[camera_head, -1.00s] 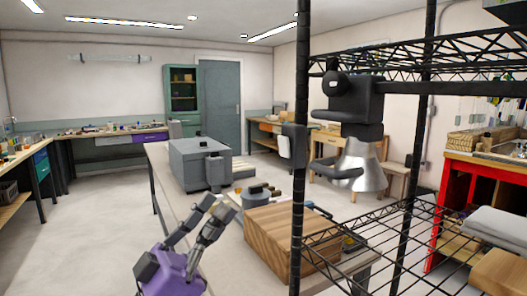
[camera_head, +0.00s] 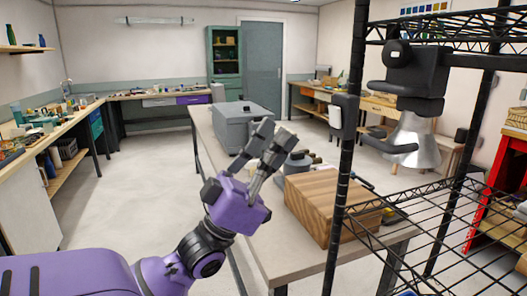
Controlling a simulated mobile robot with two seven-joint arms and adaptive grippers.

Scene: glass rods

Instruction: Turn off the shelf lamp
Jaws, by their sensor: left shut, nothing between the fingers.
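The shelf lamp (camera_head: 414,142) is clamped on the black wire shelf rack at the right. It has a black clamp body (camera_head: 417,75) and a silver cone shade pointing down. No switch can be made out, and I cannot tell whether it is lit. My left gripper (camera_head: 268,138) is purple with grey fingers. It is raised over the table, left of the rack post and well apart from the lamp. It is shut and empty. My right gripper is not in view.
The black rack post (camera_head: 346,150) stands between my left gripper and the lamp. A wooden block (camera_head: 330,208) and a grey box (camera_head: 240,125) sit on the table (camera_head: 285,255). A lower wire shelf (camera_head: 425,225) lies below the lamp. Open floor is at the left.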

